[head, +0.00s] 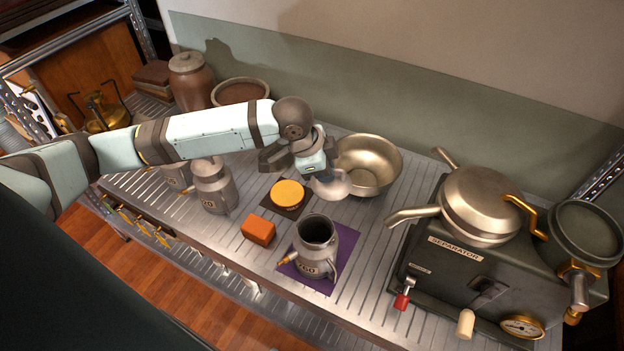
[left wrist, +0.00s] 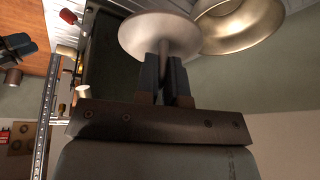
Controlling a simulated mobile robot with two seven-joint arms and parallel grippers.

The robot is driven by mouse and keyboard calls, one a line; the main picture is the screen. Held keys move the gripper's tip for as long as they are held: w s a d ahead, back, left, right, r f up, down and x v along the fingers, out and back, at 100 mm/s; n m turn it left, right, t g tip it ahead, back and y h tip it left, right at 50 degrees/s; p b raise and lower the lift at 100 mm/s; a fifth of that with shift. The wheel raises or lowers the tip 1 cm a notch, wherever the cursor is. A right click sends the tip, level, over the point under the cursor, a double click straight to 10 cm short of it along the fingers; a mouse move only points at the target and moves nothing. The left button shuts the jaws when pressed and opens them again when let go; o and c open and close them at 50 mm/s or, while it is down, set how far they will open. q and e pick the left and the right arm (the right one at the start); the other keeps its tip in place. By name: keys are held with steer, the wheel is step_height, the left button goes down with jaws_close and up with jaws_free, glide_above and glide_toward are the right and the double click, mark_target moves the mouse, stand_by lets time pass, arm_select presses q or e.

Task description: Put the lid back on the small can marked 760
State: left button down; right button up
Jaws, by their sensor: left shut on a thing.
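The small can marked 760 (head: 316,254) stands upright on a purple mat (head: 330,284), with its mouth uncovered and dark inside. My left gripper (head: 318,174) is shut on a round silver lid (head: 334,187), above and behind the can, near the bowl. The lid is clear of the can. In the left wrist view, my left gripper's fingers (left wrist: 165,72) pinch the lid's stem, and the lid's disc (left wrist: 150,34) shows beyond them. Dark finger-like parts at that view's left edge (left wrist: 17,44) may be my right gripper; their state is unclear.
A metal bowl (head: 378,160) stands behind the lid. A yellow-topped round item (head: 288,193) sits on a dark mat left of the gripper. An orange block (head: 258,230) lies left of the can. Larger cans (head: 212,187) stand further left. The separator (head: 470,262) fills the right side.

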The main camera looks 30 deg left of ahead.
arm_select(q)
steer(key=shift+s+r+m+g+p, duration=0.5)
steer(key=shift+s+m+g+p, duration=1.75)
steer(key=shift+m, duration=3.35)
step_height(320, 180, down, 6)
steer(key=s+b, duration=0.1)
steer(key=b, duration=0.5)
steer(key=shift+s+d, duration=0.3)
steer(key=shift+s, duration=0.1)
steer(key=shift+g, duration=0.25)
steer(key=shift+p, duration=0.85)
steer(key=shift+f+p, duration=0.15)
steer(key=shift+p, duration=0.6)
